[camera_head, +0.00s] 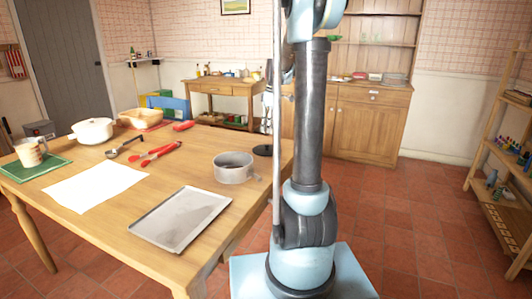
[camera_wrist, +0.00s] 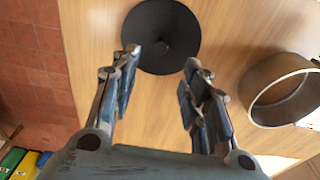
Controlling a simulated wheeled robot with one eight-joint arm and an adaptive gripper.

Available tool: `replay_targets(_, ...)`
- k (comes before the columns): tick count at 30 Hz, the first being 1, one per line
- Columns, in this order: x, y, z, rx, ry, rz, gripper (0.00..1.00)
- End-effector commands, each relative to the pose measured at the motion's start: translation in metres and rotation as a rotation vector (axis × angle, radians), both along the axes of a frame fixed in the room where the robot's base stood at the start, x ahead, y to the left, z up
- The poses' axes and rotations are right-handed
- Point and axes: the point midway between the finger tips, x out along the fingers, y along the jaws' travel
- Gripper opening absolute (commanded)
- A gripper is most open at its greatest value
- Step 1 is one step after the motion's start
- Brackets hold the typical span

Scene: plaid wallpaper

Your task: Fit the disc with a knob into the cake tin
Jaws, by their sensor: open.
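The dark round disc (camera_wrist: 170,18) lies flat on the wooden table ahead of my gripper (camera_wrist: 161,60) in the wrist view. Its knob is hard to make out against the dark surface. My gripper is open and empty, its fingertips spread on either side of the disc's near part. In the head view the disc (camera_head: 262,151) is at the table's right edge, partly hidden by my arm. The grey round cake tin (camera_head: 233,175) stands open side up to the left of the disc. In the wrist view the tin (camera_wrist: 256,110) is right of my gripper, cut off by the frame edge.
A grey baking tray (camera_head: 180,218), white paper (camera_head: 95,184), red tongs (camera_head: 162,153) and a dark ladle (camera_head: 124,147) lie on the table (camera_head: 120,234). A white pot (camera_head: 92,131) and a jug on a green mat stand farther left. Bare wood surrounds the tin.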

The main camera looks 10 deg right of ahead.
Motion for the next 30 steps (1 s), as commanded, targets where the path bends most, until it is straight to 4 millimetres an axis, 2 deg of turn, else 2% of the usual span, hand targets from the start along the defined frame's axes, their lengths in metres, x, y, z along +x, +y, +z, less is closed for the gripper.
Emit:
replay_targets(3, 0.001, 0.002, -0.019, 0.000, 0.000, 0.000, 0.42)
replay_targets(6, 0.002, 0.003, -0.031, 0.000, 0.000, 0.000, 0.42)
replay_targets(14, 0.003, 0.004, -0.046, 0.000, 0.000, 0.000, 0.42)
replay_targets(22, 0.006, 0.007, -0.080, 0.000, 0.000, 0.000, 0.42)
replay_targets(30, 0.006, 0.008, -0.091, 0.000, 0.000, -0.001, 0.42)
